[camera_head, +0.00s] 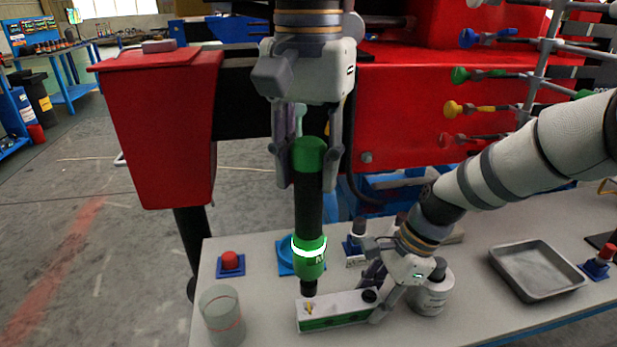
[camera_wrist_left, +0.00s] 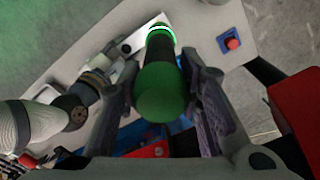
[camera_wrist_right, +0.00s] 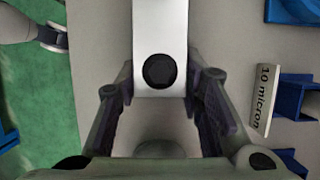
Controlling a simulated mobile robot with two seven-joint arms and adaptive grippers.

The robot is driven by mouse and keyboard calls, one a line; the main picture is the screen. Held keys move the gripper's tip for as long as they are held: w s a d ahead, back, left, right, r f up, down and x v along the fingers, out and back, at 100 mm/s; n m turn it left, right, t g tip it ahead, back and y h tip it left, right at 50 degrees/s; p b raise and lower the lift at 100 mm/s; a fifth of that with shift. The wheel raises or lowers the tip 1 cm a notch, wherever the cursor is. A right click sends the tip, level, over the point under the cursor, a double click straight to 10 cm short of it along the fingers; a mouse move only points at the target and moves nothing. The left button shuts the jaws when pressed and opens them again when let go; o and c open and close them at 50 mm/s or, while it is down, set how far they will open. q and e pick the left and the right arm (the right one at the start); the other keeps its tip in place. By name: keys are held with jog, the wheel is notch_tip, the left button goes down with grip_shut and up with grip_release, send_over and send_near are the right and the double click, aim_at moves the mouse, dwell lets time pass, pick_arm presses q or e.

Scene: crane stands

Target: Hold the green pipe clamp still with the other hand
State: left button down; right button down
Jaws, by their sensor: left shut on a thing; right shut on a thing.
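The green pipe clamp appears to be the white block with a green side (camera_head: 340,317) on the table; its white top with a dark round knob shows in the right wrist view (camera_wrist_right: 160,35). My right gripper (camera_head: 375,290) is shut on its right end. My left gripper (camera_head: 308,170) is shut around the green top of an upright black-and-green cylindrical tool (camera_head: 308,210) with a glowing white ring. The tool's narrow black tip is at the block's left end; I cannot tell if they touch. The tool also shows in the left wrist view (camera_wrist_left: 163,92).
A clear glass jar (camera_head: 222,315) and a red button on a blue base (camera_head: 229,262) stand left. A white tub (camera_head: 433,292) is close behind my right gripper. A metal tray (camera_head: 538,270) lies right. A rack with coloured handles (camera_head: 530,95) rises behind.

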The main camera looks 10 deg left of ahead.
pick_arm(q)
jog(key=shift+r, duration=0.4)
pick_arm(e)
jog(key=shift+r, duration=0.1)
jog(key=c, duration=1)
grip_release()
